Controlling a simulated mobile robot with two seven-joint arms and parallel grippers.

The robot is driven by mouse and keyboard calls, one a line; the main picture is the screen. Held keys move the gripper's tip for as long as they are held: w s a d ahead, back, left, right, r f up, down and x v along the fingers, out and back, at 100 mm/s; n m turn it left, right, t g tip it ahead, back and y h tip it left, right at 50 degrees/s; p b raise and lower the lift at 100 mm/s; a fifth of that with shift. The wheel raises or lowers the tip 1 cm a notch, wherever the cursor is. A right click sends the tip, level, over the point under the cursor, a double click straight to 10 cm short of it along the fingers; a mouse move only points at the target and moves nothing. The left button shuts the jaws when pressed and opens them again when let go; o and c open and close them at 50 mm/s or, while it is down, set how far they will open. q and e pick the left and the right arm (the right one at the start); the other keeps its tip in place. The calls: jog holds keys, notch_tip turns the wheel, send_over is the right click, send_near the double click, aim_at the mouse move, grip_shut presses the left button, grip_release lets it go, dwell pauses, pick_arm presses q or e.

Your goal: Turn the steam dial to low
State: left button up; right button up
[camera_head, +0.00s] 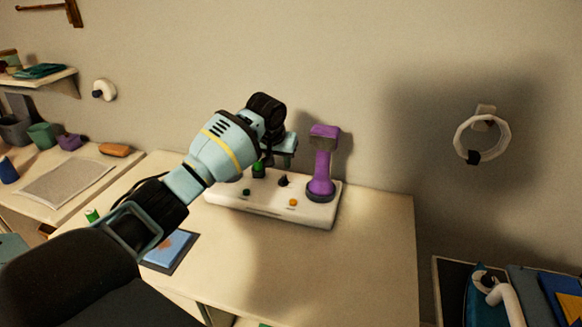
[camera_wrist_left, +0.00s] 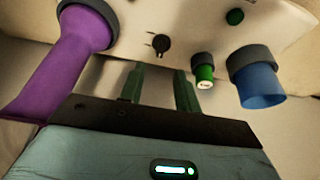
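A white control panel (camera_head: 268,205) lies on the table near the wall. A small black dial (camera_head: 283,181) sits on its top; in the left wrist view this dial (camera_wrist_left: 161,44) has small dark marks beside it. I cannot read any label or its setting. My left gripper (camera_head: 286,150) is above the panel near the dial. In the left wrist view its two fingers (camera_wrist_left: 158,88) are apart with nothing between them, pointing toward the dial and short of it. My right gripper is not in view.
A purple upright handle (camera_head: 323,165) stands right of the dial. A green knob (camera_wrist_left: 203,70) and a blue cylinder (camera_wrist_left: 260,82) stand on its other side. The table's right part (camera_head: 375,240) is clear.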

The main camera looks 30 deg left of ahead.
aim_at(283, 178)
pick_arm(q)
jog(key=x, duration=0.3)
jog(key=b+x, duration=0.1)
jog(key=x, duration=0.2)
jog(key=shift+s+f, duration=0.15)
jog(key=shift+f, duration=0.1)
jog(key=shift+w+a+f+b, duration=0.1)
jog(key=shift+w+f+b, duration=0.25)
jog(key=shift+f, duration=0.1)
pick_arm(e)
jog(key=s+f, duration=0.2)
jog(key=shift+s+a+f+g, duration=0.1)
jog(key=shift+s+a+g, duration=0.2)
pick_arm(q)
jog(key=shift+c, duration=0.3)
grip_shut()
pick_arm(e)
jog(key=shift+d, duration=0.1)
